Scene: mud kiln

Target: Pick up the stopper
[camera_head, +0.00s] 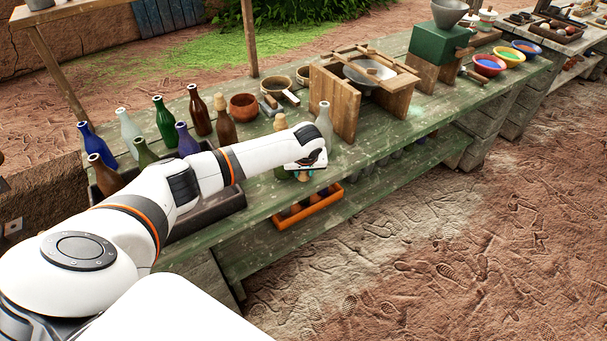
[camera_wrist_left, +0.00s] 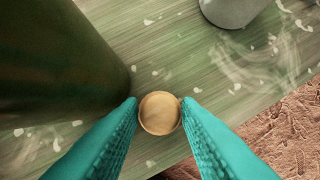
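The stopper (camera_wrist_left: 159,114) is a small round tan piece with a lighter rim, seen from above in the left wrist view over the green plank table. My left gripper (camera_wrist_left: 160,104) has its two teal ribbed fingertips against the stopper's left and right sides, with no clear gap. In the head view my left gripper (camera_head: 304,172) is low at the table's front edge, and the stopper cannot be told apart there. A dark green bottle stands close beside it, a large dark shape (camera_wrist_left: 60,60) in the wrist view. My right gripper is out of view.
A pale grey bottle (camera_head: 324,124) stands just beyond my gripper, by a wooden panel (camera_head: 335,102). A corked bottle (camera_head: 280,122) and several coloured bottles stand behind and left. An orange tray (camera_head: 308,208) sits below the front edge.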

